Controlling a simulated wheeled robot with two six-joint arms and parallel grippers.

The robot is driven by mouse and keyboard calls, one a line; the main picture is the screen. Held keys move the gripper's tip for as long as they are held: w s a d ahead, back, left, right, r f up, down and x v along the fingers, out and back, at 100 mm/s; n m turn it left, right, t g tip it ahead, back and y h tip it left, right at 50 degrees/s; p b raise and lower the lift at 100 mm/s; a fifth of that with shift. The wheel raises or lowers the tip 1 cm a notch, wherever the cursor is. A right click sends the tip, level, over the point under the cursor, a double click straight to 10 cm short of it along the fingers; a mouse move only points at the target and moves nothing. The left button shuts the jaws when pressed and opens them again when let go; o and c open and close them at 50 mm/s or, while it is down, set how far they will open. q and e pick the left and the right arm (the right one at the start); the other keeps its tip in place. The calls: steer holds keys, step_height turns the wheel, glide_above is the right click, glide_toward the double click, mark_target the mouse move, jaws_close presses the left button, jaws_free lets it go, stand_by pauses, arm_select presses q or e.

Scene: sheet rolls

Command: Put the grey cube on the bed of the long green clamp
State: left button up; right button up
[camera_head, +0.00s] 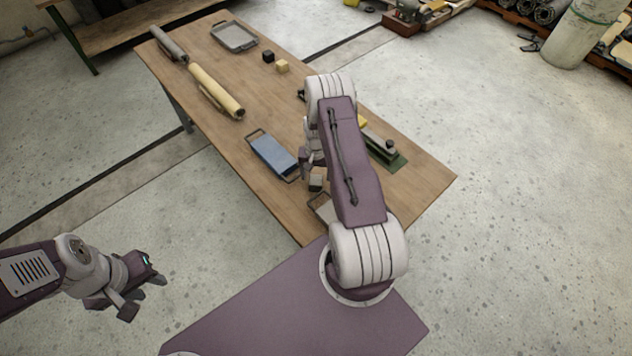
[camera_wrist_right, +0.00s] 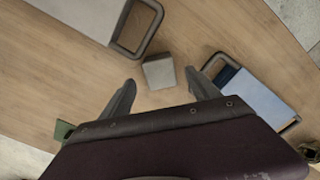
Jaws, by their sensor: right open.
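The grey cube (camera_wrist_right: 158,72) lies on the table. In the right wrist view it is just past the fingertips, roughly in line with the gap between them. My right gripper (camera_wrist_right: 160,80) is open and empty above the table. In the head view the cube (camera_head: 316,181) shows just below my right gripper (camera_head: 311,166). The long green clamp (camera_head: 388,156) is on the table right of my right arm, which hides part of it. A green corner (camera_wrist_right: 63,130) shows at the left of the wrist view. My left gripper (camera_head: 141,292) is off the table at lower left, its opening unclear.
A blue tray (camera_head: 273,155) and a grey tray (camera_head: 321,207) flank the cube. Farther back are a yellowish roll (camera_head: 216,90), a grey roll (camera_head: 169,44), a grey tray (camera_head: 234,36), a black cube (camera_head: 268,56) and a yellow cube (camera_head: 282,66). The table's middle is mostly clear.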

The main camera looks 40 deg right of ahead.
mark_target(316, 179)
arm_select(q)
steer(key=shift+r, duration=0.55)
arm_select(e)
steer(key=shift+f, duration=1.95)
jaws_close()
steer(key=shift+r, duration=0.15)
